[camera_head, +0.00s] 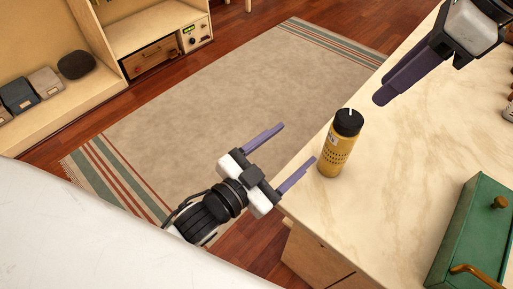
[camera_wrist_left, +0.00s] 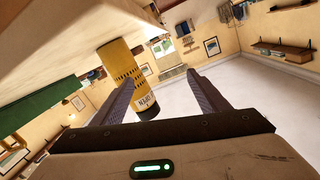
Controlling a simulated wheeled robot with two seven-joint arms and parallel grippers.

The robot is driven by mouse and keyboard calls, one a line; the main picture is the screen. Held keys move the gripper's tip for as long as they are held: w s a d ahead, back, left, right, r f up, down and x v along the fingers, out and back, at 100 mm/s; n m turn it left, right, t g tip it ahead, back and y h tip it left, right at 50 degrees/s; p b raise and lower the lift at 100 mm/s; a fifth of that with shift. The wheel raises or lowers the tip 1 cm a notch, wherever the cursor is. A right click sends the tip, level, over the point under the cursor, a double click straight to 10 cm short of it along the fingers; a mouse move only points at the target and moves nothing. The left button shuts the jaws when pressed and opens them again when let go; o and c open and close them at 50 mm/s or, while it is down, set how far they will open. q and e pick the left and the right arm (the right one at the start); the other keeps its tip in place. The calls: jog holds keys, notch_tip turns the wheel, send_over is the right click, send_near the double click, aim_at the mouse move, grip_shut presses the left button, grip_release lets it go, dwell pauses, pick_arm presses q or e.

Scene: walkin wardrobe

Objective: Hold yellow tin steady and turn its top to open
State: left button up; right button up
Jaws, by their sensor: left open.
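The yellow tin (camera_head: 336,156) stands upright near the left edge of the pale marble-look counter (camera_head: 410,150). Its black top (camera_head: 348,121) carries a small white mark. My left gripper (camera_head: 297,143) is open and empty, just left of the tin, with its fingers pointing towards it. In the left wrist view the tin (camera_wrist_left: 122,68) appears upside down beyond the left finger, which overlaps part of it. My right gripper (camera_head: 382,98) is above the counter, up and right of the tin and apart from it; its fingers overlap, so their gap is hidden.
A green box (camera_head: 475,232) with a brass-coloured knob and handle sits at the counter's lower right. Left of the counter, a striped rug (camera_head: 220,105) lies on the wooden floor. Shelving with small boxes (camera_head: 45,82) stands at the upper left. The counter around the tin is clear.

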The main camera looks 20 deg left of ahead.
aim_at(333, 143)
pick_arm(q)
jog(key=s+d+r+n+h, duration=0.2)
jog(key=s+d+r+h, duration=0.1)
jog(key=d, duration=0.2)
jog(key=x, duration=1)
jog(key=shift+a+f, duration=0.15)
jog(key=shift+f, duration=0.05)
jog(key=c, duration=1.3)
